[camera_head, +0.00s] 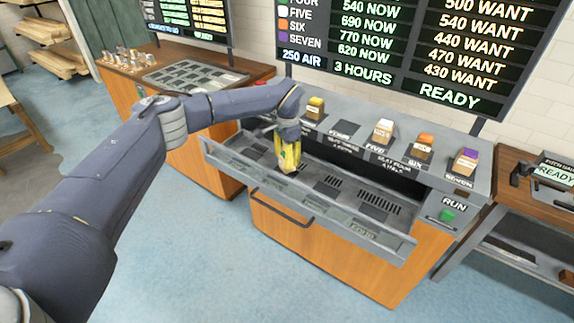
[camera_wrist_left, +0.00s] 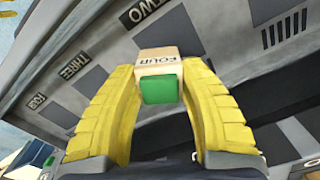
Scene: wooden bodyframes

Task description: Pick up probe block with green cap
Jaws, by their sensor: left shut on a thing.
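The probe block with green cap (camera_wrist_left: 168,62) shows in the left wrist view, a pale block marked FOUR with its green cap (camera_wrist_left: 159,89) toward the camera. My left gripper (camera_wrist_left: 163,72) has its yellow fingers closed on the block's two sides. In the head view my left gripper (camera_head: 289,157) points down over the open drawer tray (camera_head: 335,186), and its fingers hide most of the block. I cannot tell whether the block touches the tray. My right gripper is in neither view.
On the ledge behind stand blocks with yellow (camera_head: 315,108), white (camera_head: 383,131), orange (camera_head: 424,146) and purple (camera_head: 466,162) caps. Between yellow and white is an empty dark spot (camera_head: 343,130). A green RUN button (camera_head: 447,215) is at right. A drawer handle (camera_head: 282,207) juts out in front.

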